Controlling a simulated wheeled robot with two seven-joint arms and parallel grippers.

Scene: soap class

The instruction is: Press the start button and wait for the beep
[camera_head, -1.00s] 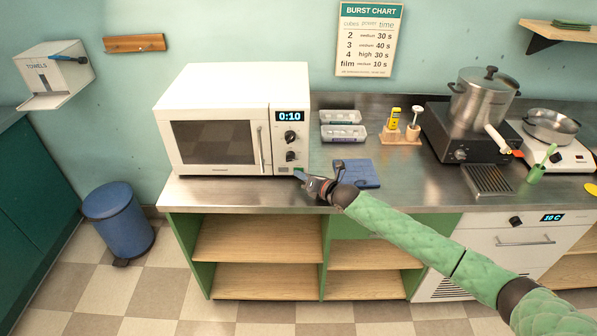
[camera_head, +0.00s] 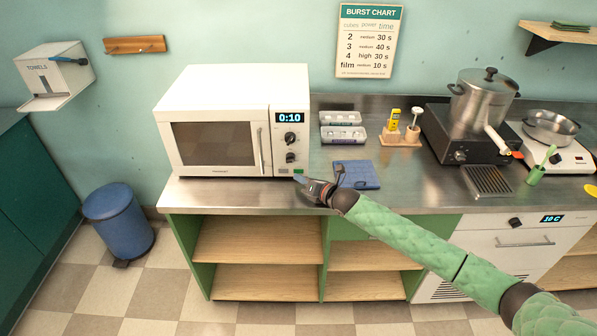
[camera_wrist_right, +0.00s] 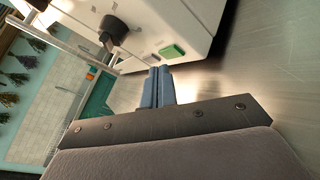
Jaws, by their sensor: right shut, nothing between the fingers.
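A white microwave (camera_head: 215,85) stands on the steel counter with its door shut. Its display (camera_head: 290,118) reads 0:10, with two black knobs below. The green start button (camera_head: 299,171) is at the bottom right of the panel. In the right wrist view the green button (camera_wrist_right: 172,51) stands out from the panel, just beyond the fingertips. My right gripper (camera_head: 299,180) is shut and empty, with its tips just in front of and below the button. In the wrist view its blue fingers (camera_wrist_right: 157,78) are together and apart from the button. My left gripper is not in view.
A pot (camera_head: 480,98) stands on a hotplate farther right.

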